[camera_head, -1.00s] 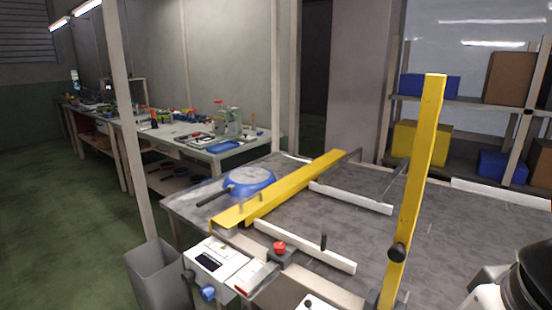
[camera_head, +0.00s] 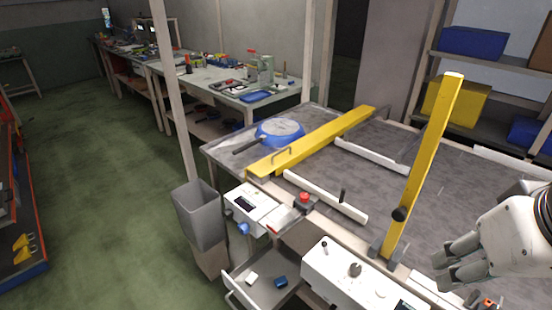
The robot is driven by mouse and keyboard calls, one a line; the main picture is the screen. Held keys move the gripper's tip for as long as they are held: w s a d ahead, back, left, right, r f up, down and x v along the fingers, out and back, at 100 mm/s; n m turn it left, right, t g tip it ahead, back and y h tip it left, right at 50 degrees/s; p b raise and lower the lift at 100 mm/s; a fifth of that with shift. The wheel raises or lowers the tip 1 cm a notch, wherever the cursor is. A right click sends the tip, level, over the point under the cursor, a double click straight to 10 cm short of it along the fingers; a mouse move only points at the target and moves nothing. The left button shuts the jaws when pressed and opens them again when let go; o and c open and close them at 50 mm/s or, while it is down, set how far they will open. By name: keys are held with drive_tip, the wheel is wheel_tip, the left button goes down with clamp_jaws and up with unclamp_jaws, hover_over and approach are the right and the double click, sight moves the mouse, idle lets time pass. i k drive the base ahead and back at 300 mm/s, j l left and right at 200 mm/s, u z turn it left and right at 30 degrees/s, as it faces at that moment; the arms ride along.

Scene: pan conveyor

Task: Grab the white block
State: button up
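A small white block (camera_head: 252,279) lies in the open grey drawer (camera_head: 262,296) at the bottom middle of the head view. A small dark blue block (camera_head: 280,282) lies just to its right, apart from it. My gripper (camera_head: 456,262) is at the right edge, over the right part of the conveyor table, well to the right of the drawer and apart from both blocks. Its grey fingers point left. The gap between them is too unclear to tell whether they are open or shut, and I see nothing held.
The white control box (camera_head: 335,274) stands right of the drawer. A yellow post (camera_head: 426,165) rises between the drawer and my gripper. A grey bin (camera_head: 200,218) stands left. A blue pan (camera_head: 280,132) lies on the conveyor table (camera_head: 232,152). The floor at left is clear.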

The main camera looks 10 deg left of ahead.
sight(253, 278)
drive_tip(key=u, duration=0.75)
drive_tip(key=i+j, duration=0.15)
drive_tip(key=k+j, duration=0.15)
drive_tip(key=k, duration=0.4)
drive_tip(key=i+j+u, duration=0.15)
drive_tip(key=j, duration=0.15)
drive_tip(key=i+j+u, duration=0.15)
drive_tip(key=k+j, duration=0.05)
drive_tip(key=j, duration=0.05)
